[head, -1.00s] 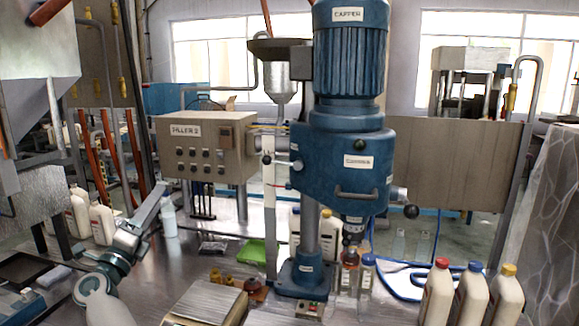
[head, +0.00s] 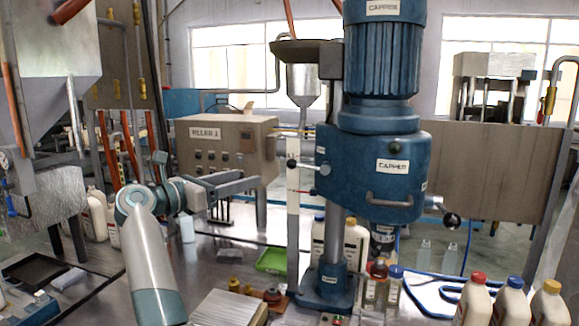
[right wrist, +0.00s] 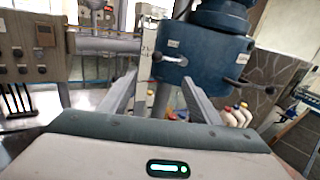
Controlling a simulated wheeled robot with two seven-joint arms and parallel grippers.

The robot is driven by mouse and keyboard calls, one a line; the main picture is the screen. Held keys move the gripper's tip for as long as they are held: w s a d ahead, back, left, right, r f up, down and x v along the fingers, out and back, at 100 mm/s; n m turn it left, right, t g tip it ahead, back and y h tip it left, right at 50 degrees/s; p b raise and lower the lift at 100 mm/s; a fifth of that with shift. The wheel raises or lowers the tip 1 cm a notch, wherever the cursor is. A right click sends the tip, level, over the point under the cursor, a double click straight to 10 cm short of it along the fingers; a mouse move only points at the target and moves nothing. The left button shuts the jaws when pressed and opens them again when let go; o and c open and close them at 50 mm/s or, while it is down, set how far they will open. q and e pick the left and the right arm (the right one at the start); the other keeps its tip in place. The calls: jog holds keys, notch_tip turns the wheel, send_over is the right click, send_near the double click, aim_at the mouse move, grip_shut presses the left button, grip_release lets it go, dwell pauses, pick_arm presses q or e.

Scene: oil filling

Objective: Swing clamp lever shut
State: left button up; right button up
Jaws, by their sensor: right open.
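The blue capper (head: 365,165) stands on its column on the bench. I cannot tell surely whether this is the clamp lever. Another arm with a black ball (head: 452,220) sticks out at the right. My right gripper (head: 254,181) is open and empty, left of the capper, fingers pointing right; its fingers also show in the right wrist view (right wrist: 160,78). My left gripper is not in view.
A white upright strip (head: 293,215) stands between my right gripper and the capper. A filler control box (head: 228,147) is behind the gripper. Bottles (head: 510,302) stand at front right, and a green tray (head: 272,261) and small amber parts (head: 235,284) lie below.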

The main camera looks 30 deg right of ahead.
jog(key=p, duration=0.3)
send_near(291, 164)
jog(key=p+x, duration=0.3)
jog(key=x, duration=0.5)
jog(key=shift+p, duration=0.3)
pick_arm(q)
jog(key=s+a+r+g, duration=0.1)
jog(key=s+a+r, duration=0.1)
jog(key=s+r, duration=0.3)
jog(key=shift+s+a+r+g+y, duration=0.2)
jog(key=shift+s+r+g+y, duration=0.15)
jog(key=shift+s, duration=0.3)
pick_arm(e)
jog(key=shift+w+d+f, duration=0.15)
jog(key=shift+d, duration=0.55)
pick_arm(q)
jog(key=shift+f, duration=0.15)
pick_arm(e)
jog(key=c, duration=0.6)
jog(key=shift+a, duration=0.1)
jog(key=shift+c, duration=0.2)
